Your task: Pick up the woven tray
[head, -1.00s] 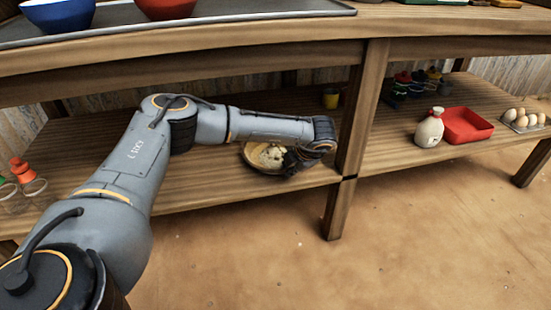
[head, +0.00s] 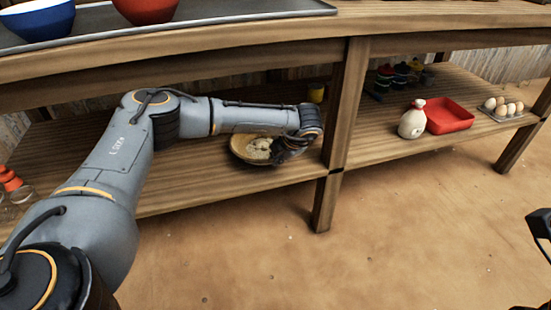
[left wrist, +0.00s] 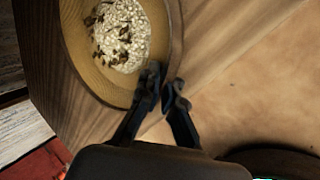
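The woven tray (head: 238,150) is round, shallow and tan, with a pale, dark-flecked heap in it. It is at the front of the lower shelf, left of the middle post. In the left wrist view the tray (left wrist: 77,42) fills the upper left. My left gripper (head: 283,155) is at its right side. In the left wrist view the fingers of my left gripper (left wrist: 163,90) are close together at the rim, one on each side, and look shut on it. I cannot tell whether the tray touches the shelf. A dark part of my right gripper (head: 541,225) shows at the right edge; its fingers are unclear.
The wooden post (head: 342,120) stands just right of my left gripper. The counter top (head: 230,40) hangs above my left arm. A white jug (head: 412,121) and red tray (head: 448,116) are right of the post. The floor in front is clear.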

